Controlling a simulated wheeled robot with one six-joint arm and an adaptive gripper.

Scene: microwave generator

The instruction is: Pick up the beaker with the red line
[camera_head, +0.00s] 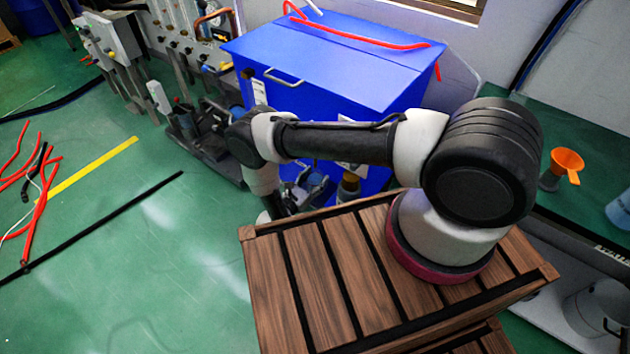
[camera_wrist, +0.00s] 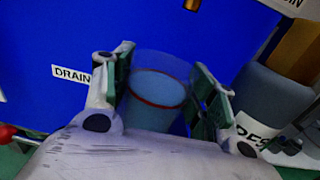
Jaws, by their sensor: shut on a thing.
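The beaker (camera_wrist: 160,88) shows in the wrist view, a clear cup with a red line around it and pale blue-grey contents or wall below the line. My gripper (camera_wrist: 163,82) has one finger on each side of it and is shut on the beaker. The beaker's lower part is hidden behind my gripper's body. In the head view my arm reaches left and down in front of the blue cabinet (camera_head: 330,62); the fingers and the beaker are not clearly visible there.
The blue cabinet face with a DRAIN label (camera_wrist: 73,74) stands close behind the beaker. A grey cylinder (camera_wrist: 268,100) is at right in the wrist view. A slatted wooden top (camera_head: 315,280) lies under my arm. Red hoses (camera_head: 30,195) lie on the open green floor at left.

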